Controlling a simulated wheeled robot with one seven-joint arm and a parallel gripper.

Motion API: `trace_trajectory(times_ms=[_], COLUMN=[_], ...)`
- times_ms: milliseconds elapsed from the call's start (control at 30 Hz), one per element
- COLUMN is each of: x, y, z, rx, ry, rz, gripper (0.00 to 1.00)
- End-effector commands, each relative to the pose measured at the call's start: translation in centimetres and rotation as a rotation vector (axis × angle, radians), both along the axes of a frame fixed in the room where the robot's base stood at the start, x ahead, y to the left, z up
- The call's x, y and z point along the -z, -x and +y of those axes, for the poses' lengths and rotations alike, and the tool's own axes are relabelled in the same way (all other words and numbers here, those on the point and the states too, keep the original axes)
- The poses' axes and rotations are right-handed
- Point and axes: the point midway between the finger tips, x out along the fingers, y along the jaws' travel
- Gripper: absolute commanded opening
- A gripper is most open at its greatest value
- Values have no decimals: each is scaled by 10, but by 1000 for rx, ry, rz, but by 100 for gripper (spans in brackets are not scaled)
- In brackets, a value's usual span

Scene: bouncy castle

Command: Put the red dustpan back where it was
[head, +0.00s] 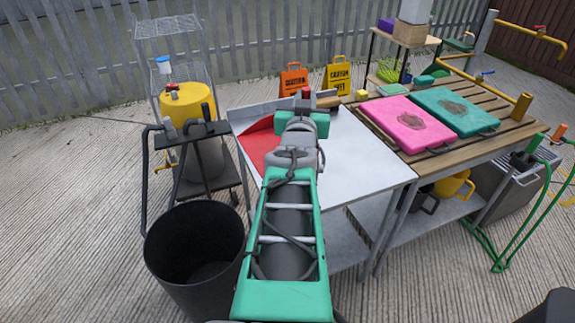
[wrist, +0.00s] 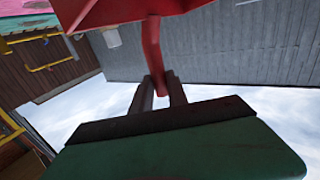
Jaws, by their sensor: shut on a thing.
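The red dustpan shows in the wrist view (wrist: 120,12), its pan cut off by the top edge. Its red handle (wrist: 153,50) runs down between my two fingers. My gripper (wrist: 160,88) is shut on the handle. In the head view, my arm reaches out over the pale grey worktable (head: 350,165), and my gripper (head: 305,103) is near the table's far edge. A small red piece shows at its tip. My arm hides most of what is beneath it. A flat red patch (head: 257,146) shows on the table's left side; I cannot tell whether it is part of the dustpan.
A black bin (head: 194,235) stands at the front left, near a yellow drum (head: 188,102). Two caution signs, orange (head: 293,80) and yellow (head: 338,74), stand behind the table. Pink (head: 407,122) and teal (head: 454,108) pads lie on the wooden table at right. The grey table's right part is bare.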

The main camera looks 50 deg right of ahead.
Motion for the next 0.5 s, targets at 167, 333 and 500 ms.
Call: trace_trajectory(times_ms=[167, 333, 500], x=[36, 46, 62], y=[22, 22, 3], z=[-3, -17, -45], rx=[56, 80, 80], ry=[3, 1, -1], rz=[-1, 0, 0], gripper=[0, 0, 0])
